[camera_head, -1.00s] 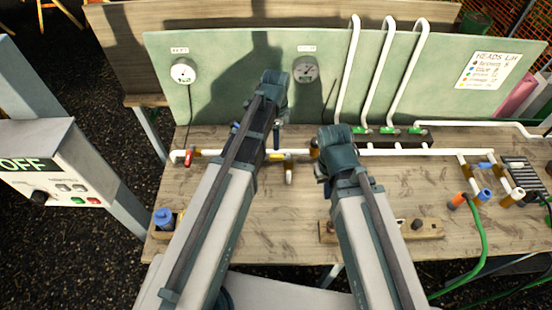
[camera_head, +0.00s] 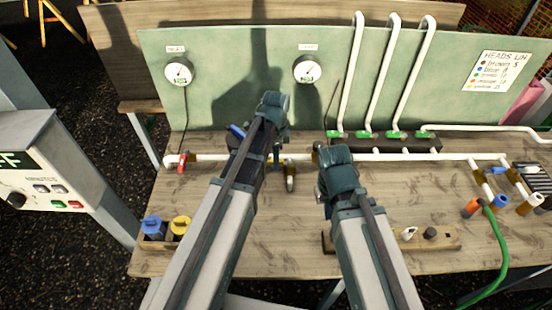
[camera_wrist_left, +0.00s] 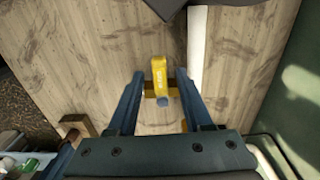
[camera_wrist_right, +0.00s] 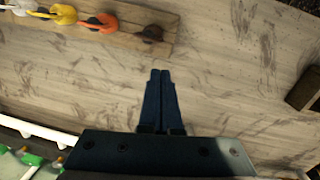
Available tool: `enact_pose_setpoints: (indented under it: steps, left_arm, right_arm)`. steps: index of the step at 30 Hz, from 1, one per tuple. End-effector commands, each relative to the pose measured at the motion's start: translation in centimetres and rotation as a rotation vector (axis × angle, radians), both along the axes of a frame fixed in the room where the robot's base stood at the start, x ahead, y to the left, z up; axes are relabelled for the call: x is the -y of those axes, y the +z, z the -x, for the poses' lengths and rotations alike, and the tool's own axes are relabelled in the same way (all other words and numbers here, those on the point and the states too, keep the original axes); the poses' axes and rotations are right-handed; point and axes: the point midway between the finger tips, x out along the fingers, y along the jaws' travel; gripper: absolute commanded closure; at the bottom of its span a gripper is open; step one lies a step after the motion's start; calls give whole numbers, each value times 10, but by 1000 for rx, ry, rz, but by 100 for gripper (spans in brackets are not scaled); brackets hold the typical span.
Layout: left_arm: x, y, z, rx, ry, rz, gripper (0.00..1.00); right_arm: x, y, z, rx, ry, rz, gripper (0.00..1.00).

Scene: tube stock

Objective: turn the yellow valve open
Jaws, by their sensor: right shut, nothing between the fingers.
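The yellow valve handle (camera_wrist_left: 159,72) shows in the left wrist view, standing between the fingers of my left gripper (camera_wrist_left: 160,84). That gripper is open, with a visible gap on each side of the handle. A small blue-grey knob shows just below the handle. In the head view my left arm hides most of this valve on the white pipe. My right gripper (camera_wrist_right: 161,73) is shut and empty above the bare bench, in front of the pipe run.
A red valve (camera_head: 182,162) sits further left on the pipe. Blue (camera_head: 153,226) and yellow (camera_head: 180,226) capped items stand at the bench's front left. A wooden strip (camera_head: 447,241) holding several coloured handles lies at the front. A control box (camera_head: 65,165) stands at left.

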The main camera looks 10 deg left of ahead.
Motion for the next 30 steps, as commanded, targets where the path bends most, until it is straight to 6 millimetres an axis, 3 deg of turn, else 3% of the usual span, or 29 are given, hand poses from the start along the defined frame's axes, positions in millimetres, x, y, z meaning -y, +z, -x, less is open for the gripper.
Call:
enact_pose_setpoints:
  steps: [1, 8, 30]
  left_arm:
    - [0, 0, 0, 0, 0, 0, 60]
    - [0, 0, 0, 0, 0, 0, 100]
    - [0, 0, 0, 0, 0, 0, 100]
  right_arm:
    - [0, 0, 0, 0, 0, 0, 100]
    - [0, 0, 0, 0, 0, 0, 100]
    - [0, 0, 0, 0, 0, 0, 100]
